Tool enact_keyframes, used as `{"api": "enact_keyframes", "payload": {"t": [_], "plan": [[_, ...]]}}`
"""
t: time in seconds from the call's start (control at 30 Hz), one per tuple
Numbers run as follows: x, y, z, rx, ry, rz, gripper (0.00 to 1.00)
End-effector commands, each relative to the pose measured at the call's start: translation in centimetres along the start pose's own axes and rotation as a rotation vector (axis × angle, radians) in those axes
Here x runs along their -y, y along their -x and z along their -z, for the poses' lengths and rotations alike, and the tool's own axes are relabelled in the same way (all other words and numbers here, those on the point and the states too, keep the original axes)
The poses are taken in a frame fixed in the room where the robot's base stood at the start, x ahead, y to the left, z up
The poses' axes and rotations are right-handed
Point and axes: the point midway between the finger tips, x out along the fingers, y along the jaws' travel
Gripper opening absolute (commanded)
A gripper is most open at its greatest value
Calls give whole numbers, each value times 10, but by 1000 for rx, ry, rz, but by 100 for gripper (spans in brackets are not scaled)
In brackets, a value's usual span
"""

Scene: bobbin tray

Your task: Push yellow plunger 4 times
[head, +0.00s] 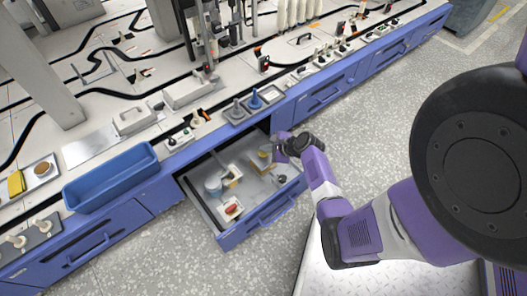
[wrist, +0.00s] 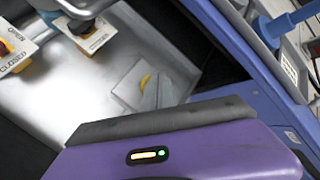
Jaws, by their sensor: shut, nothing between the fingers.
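My gripper (head: 292,145) is over the back right corner of the open drawer, shut and empty. In the wrist view its purple body and dark front edge fill the bottom. A small yellow part (head: 265,151) stands in the drawer just left of my gripper; I cannot tell whether it is the yellow plunger. A small plate with a yellow curved mark (wrist: 147,80) lies on the drawer floor.
A blue bin (head: 110,180) and grey tray with blue pieces (head: 255,103) are on the bench above.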

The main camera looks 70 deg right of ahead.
Motion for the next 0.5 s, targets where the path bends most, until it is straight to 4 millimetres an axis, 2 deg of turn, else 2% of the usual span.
{"api": "enact_keyframes", "payload": {"t": [0.5], "plan": [[-4, -4, 4, -1, 0, 0, 0]]}}
